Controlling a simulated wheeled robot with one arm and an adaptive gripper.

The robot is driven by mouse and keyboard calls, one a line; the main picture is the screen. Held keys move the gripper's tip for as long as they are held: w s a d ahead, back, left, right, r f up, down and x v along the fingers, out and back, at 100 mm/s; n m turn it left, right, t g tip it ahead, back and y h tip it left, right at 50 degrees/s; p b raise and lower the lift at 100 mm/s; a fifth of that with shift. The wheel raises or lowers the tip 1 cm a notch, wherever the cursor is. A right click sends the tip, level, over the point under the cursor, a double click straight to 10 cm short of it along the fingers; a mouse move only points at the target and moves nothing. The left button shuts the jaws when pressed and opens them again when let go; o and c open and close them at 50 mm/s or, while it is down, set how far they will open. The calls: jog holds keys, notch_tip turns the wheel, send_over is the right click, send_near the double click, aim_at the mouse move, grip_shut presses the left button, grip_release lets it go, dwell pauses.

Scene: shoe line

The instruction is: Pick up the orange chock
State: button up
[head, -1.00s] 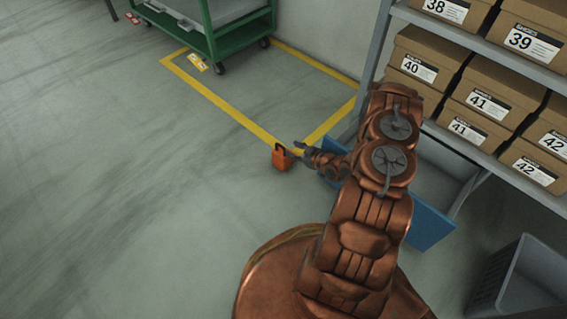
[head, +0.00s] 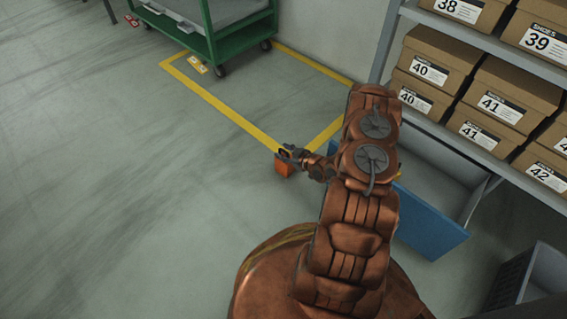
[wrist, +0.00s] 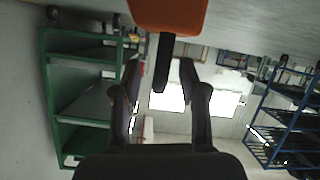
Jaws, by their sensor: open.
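The orange chock (head: 284,170) stands on the floor near the corner of the yellow floor lines. In the wrist view its orange body (wrist: 170,14) is cut off by the top edge, and its dark handle (wrist: 162,66) points down the picture, between the two fingers. My gripper (head: 286,152) is at the handle and covers the chock's upper part in the head view. In the wrist view my gripper (wrist: 160,64) is open, with one finger on each side of the handle. I see gaps on both sides, so it does not grip the handle.
A blue panel (head: 432,225) stands low beside my arm, under a shelf rack with shoe boxes (head: 490,105). A grey crate (head: 540,280) is at the lower right. A green cart (head: 225,38) stands at the back. The floor to the left is clear.

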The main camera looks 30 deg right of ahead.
jog(key=shift+c, duration=0.3)
grip_shut()
jog(key=shift+r, duration=0.1)
dwell(0.4)
